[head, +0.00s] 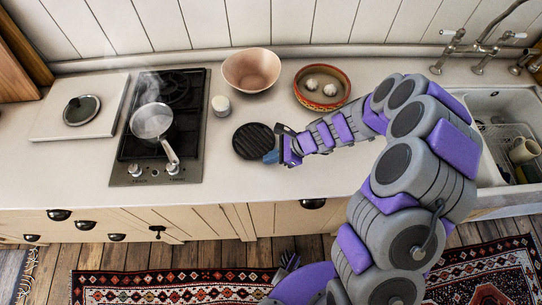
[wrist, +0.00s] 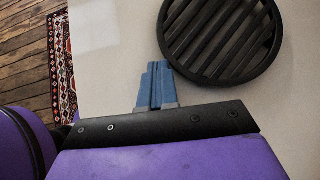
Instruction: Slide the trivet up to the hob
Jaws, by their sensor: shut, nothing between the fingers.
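A round black slatted trivet (head: 253,141) lies flat on the pale counter, a short way to the right of the hob (head: 186,133). A strip of bare counter lies between them. The trivet also shows in the wrist view (wrist: 222,38), cut off by the top edge. My gripper (head: 271,157) is at the trivet's lower right edge in the head view. In the wrist view its blue fingers (wrist: 155,72) are together, with nothing between them, beside the trivet's rim. I cannot tell whether they touch it.
A steaming pan (head: 152,121) sits on the hob, its handle towards the front. A white cup (head: 221,105) and a pink bowl (head: 251,69) stand behind the trivet. A patterned bowl (head: 322,86) holds pale items. The sink (head: 505,110) is far right.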

